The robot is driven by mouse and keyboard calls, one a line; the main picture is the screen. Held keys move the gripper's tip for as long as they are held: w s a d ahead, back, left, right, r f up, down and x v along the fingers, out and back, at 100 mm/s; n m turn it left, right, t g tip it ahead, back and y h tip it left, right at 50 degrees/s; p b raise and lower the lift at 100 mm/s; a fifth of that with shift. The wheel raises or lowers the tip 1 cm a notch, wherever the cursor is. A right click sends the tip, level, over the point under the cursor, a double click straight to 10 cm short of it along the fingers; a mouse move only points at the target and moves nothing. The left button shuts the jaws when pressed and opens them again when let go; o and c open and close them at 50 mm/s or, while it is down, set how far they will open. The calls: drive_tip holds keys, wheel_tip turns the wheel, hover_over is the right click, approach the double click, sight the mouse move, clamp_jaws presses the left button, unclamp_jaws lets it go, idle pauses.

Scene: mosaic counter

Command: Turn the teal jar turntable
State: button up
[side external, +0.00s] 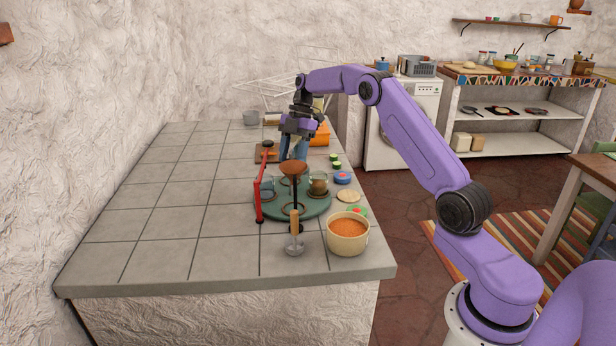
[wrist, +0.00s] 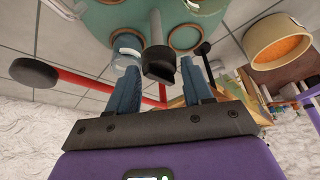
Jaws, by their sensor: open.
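The teal turntable (side external: 322,207) lies flat on the tiled counter, with glass jars in rings on it. One jar (side external: 318,183) on its right holds something brown; another jar (side external: 266,188) stands at its left. The turntable (wrist: 110,18) also fills the top of the wrist view. There, a grey post with a black end (wrist: 158,62) shows between my blue fingers. My gripper (side external: 294,152) is above the turntable's far side, pointing down. In the wrist view my gripper (wrist: 158,78) is open, its fingers apart on either side of the post; I cannot tell whether they touch it.
A red bar (side external: 259,190) with a black end runs along the turntable's left. A bowl of orange contents (side external: 348,236) and a wooden-handled tool (side external: 294,230) are near. The counter's left is clear.

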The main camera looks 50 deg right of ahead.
drive_tip(key=m+t, duration=0.1)
drive_tip(key=m, duration=0.1)
drive_tip(key=m+t, duration=0.1)
drive_tip(key=m, duration=0.2)
drive_tip(key=shift+s, duration=0.2)
drive_tip(key=m+t, duration=0.1)
drive_tip(key=m, duration=0.1)
drive_tip(key=m+h, duration=0.1)
drive_tip(key=m, duration=0.2)
drive_tip(key=shift+s+a+t, duration=0.1)
drive_tip(key=shift+t, duration=0.3)
drive_tip(key=a+v, duration=0.1)
drive_tip(key=v, duration=1.6)
drive_tip(key=s+a+f+g, duration=0.1)
drive_tip(key=s+a, duration=0.2)
drive_tip(key=a, duration=0.4)
drive_tip(key=s+a+f+g, duration=0.1)
drive_tip(key=s+a, duration=0.1)
drive_tip(key=a, duration=0.5)
drive_tip(key=s+a+f+n+g+h, duration=0.1)
drive_tip(key=s+a+f, duration=0.2)
drive_tip(key=s+a, duration=0.8)
drive_tip(key=shift+s+f+h, duration=0.3)
drive_tip(key=shift+s, duration=0.35)
